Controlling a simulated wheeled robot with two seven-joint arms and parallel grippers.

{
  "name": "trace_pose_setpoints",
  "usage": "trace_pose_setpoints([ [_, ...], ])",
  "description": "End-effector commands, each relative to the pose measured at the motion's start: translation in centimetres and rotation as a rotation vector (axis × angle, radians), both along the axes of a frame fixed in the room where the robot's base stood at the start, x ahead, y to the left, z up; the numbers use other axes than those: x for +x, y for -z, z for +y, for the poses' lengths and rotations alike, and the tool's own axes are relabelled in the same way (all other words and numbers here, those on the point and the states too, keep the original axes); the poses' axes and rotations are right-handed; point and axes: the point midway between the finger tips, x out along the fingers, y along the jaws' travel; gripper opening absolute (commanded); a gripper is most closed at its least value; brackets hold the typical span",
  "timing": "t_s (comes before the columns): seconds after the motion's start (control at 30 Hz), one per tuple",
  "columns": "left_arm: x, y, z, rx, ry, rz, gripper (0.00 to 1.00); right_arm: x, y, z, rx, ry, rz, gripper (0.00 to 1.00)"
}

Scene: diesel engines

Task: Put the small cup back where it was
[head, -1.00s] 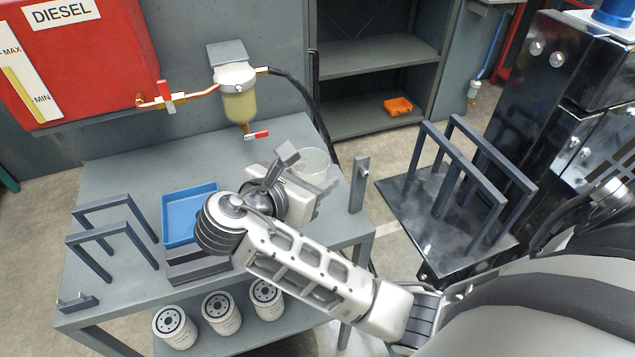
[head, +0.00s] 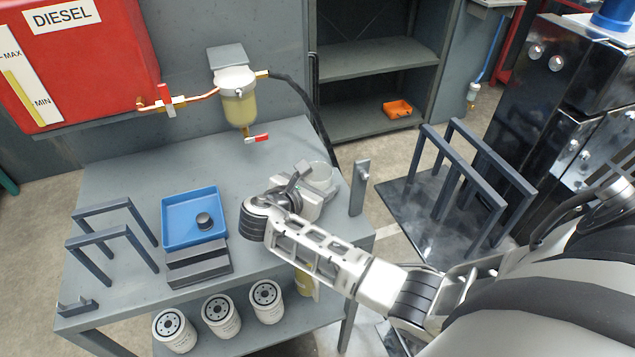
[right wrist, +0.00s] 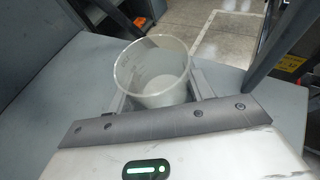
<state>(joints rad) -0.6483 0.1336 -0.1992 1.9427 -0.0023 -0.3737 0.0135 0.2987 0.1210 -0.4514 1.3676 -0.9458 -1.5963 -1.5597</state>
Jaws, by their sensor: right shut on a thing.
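The small cup (head: 321,176) is a translucent whitish cup near the right edge of the grey table. My right gripper (head: 318,188) is shut on it. In the right wrist view the cup (right wrist: 153,72) stands upright between the fingers of the gripper (right wrist: 155,97), with its open top visible and nothing seen inside. It is at or just above the tabletop; I cannot tell whether it touches. The gripper body hides part of the cup in the head view. My left gripper is not in view.
A blue tray (head: 176,241) holding a small dark round part stands left of my arm. A fuel filter bowl (head: 239,105) with a red-handled drain valve is on the wall behind. A grey upright post (head: 360,188) stands close right of the cup. Bare tabletop (head: 140,170) lies at back left.

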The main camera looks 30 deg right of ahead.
Motion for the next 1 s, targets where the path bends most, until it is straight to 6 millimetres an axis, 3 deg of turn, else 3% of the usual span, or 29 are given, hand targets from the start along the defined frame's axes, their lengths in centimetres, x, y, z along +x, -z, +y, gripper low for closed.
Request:
trace_pose_setpoints([
  [0.27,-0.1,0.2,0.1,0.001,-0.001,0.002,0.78,0.0,0.3,0.0,-0.001,-0.001,0.002,0.25],
  [0.3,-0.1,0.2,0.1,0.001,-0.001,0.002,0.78,0.0,0.3,0.0,-0.001,-0.001,0.002,0.60],
  [0.37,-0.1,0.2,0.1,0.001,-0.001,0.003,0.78,0.0,0.2,0.0,0.000,0.000,0.001,0.74],
  [0.7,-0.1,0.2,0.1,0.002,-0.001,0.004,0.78,0.0,-0.1,0.1,0.000,-0.001,-0.001,0.74],
  [1.0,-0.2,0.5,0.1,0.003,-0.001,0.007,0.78,-1.9,-2.0,4.7,0.004,-0.002,-0.001,0.74],
])
